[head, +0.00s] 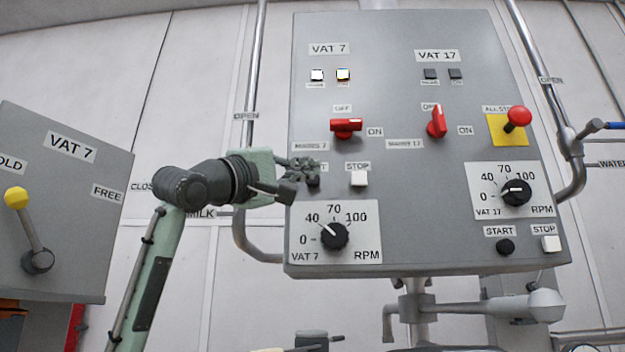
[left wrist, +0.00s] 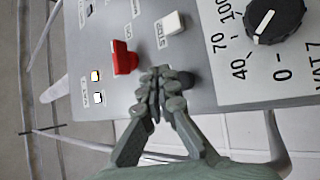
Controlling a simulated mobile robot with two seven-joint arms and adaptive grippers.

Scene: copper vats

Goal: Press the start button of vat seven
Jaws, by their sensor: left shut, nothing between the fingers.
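The grey control panel (head: 390,110) stands ahead, with the vat 7 controls on its left half. The dark start button of vat seven (head: 313,182) sits under a START label, of which only the last letter shows. My left gripper (head: 305,168) is shut and empty in front of that label, partly covering the button. The white vat 7 stop button (head: 359,178) is just right of the fingers. My right gripper is not in view.
The vat 7 red switch (head: 346,126) is turned toward ON, with two lit lamps (head: 330,75) above. The vat 7 RPM dial (head: 334,236) is below. A red all-stop knob (head: 518,117) sticks out at right. A lever box (head: 65,200) stands left; pipes flank the panel.

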